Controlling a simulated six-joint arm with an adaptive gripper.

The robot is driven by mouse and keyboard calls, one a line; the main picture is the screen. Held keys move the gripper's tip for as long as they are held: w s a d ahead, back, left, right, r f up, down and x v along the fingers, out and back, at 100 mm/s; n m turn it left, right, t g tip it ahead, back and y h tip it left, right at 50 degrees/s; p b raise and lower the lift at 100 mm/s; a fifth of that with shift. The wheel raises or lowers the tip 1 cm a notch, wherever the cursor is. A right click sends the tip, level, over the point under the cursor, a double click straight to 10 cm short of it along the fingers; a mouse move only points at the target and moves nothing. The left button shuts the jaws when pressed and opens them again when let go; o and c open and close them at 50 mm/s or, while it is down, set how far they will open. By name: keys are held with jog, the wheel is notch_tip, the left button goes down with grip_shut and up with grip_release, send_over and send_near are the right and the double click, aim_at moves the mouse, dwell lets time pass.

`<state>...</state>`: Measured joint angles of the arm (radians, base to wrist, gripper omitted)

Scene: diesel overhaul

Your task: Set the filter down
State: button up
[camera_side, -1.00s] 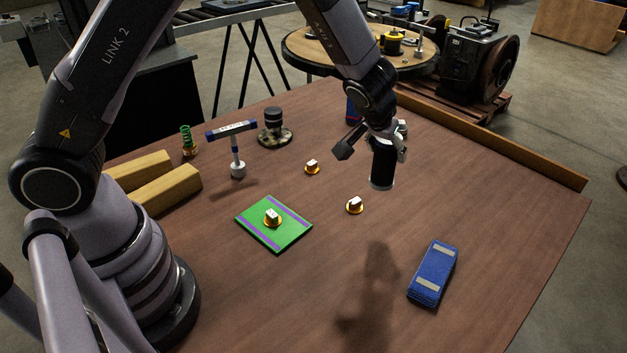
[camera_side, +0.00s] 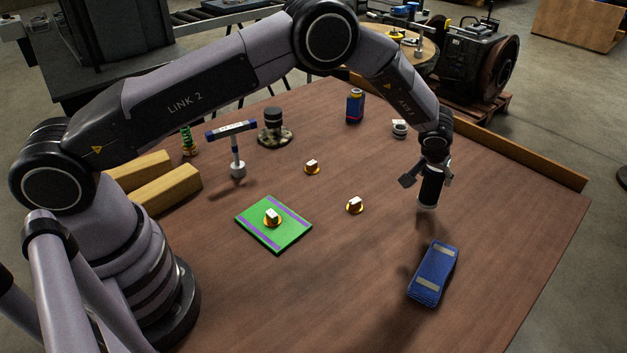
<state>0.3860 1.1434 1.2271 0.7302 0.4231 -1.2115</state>
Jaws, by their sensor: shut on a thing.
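The filter (camera_side: 431,190) is a black cylinder with a pale band at its lower end. It hangs upright below my wrist, at the right of the table. My gripper (camera_side: 428,177) is shut on its upper part, with a dark finger on either side. Its lower end is up and left of the blue folded cloth (camera_side: 434,273). A soft shadow lies on the wood down and left of it. I cannot tell exactly how far the filter's bottom is above the table (camera_side: 500,210).
A blue bottle (camera_side: 355,108) and a white-and-black part (camera_side: 399,129) stand behind. A raised wooden edge (camera_side: 520,152) borders the far right. The right side of the table is clear.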

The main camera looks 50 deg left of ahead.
aim_at(431, 185)
jog(key=shift+f, duration=1.35)
jog(key=shift+f, duration=0.1)
jog(key=o, duration=1.2)
jog(key=shift+s, duration=0.1)
jog(key=shift+o, duration=0.2)
